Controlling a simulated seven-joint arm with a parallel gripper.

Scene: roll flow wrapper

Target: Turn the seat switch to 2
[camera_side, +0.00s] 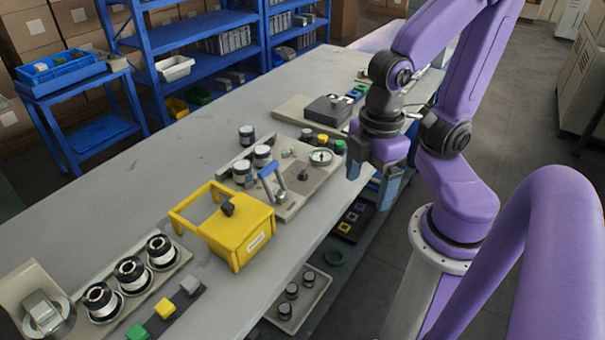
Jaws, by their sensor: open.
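My gripper (370,187) points down with its blue-grey fingers apart and nothing seen between them. It hangs at the right edge of the bench, right of a beige panel (326,183). The panel carries a small dark knob (304,175), a round white dial (320,157), a blue-handled lever (272,184) and several black-and-silver cylinders (262,155).
Several ringed cylinders (131,274) and coloured blocks (163,307) sit at the near left. A dark box (327,110) stands on a plate behind the panel. The grey bench (110,193) is clear on its left side. Blue shelves (205,60) stand behind.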

